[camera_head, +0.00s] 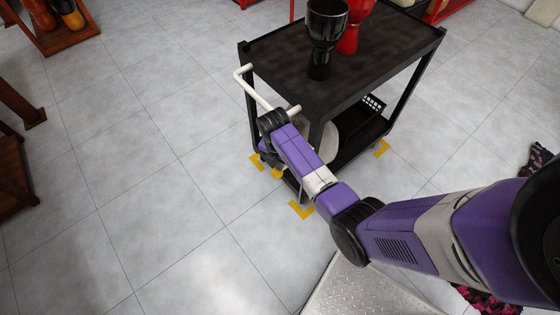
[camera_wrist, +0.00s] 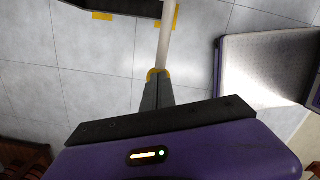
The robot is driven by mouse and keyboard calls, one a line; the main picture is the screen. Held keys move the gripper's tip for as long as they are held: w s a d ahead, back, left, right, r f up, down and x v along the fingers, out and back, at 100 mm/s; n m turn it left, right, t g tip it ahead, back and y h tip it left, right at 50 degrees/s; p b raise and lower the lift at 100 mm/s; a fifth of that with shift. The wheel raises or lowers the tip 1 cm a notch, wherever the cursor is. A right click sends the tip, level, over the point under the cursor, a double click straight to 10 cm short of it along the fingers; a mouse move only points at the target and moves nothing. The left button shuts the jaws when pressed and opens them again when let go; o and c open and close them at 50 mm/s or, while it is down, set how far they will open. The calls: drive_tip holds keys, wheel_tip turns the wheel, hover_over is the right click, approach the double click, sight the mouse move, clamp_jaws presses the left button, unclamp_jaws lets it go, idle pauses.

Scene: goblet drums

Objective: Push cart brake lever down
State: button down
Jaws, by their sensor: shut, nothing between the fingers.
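The black cart (camera_head: 400,50) stands upright, with a white push handle (camera_head: 252,88) on its near left end. My gripper (camera_head: 268,157) is low beside that end, below the handle and partly hidden by my arm. In the wrist view, my gripper (camera_wrist: 156,84) has its dark fingers shut with nothing between them. A pale rod (camera_wrist: 165,45), apparently the brake lever, runs from the cart side to a yellow end (camera_wrist: 152,73) at the fingertips. The fingertips overlap the yellow end; I cannot tell whether they touch it. A small yellow part (camera_head: 277,173) shows near my gripper in the head view.
A black goblet drum (camera_head: 325,35) and a red one (camera_head: 350,38) stand on the cart top. Yellow corner marks (camera_head: 302,210) lie on the floor around the cart. A metal tread-plate surface (camera_head: 365,290) is at the bottom. The tiled floor at left is clear.

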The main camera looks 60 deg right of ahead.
drive_tip(key=a+p, duration=0.1)
drive_tip(key=a+r+p, duration=0.1)
drive_tip(key=a+p, duration=0.1)
drive_tip(key=shift+s+r, duration=0.1)
drive_tip(key=shift+s, duration=0.1)
wheel_tip(320, 180, up, 8)
drive_tip(key=shift+a+f, duration=0.2)
drive_tip(key=shift+a, duration=0.2)
idle(0.7)
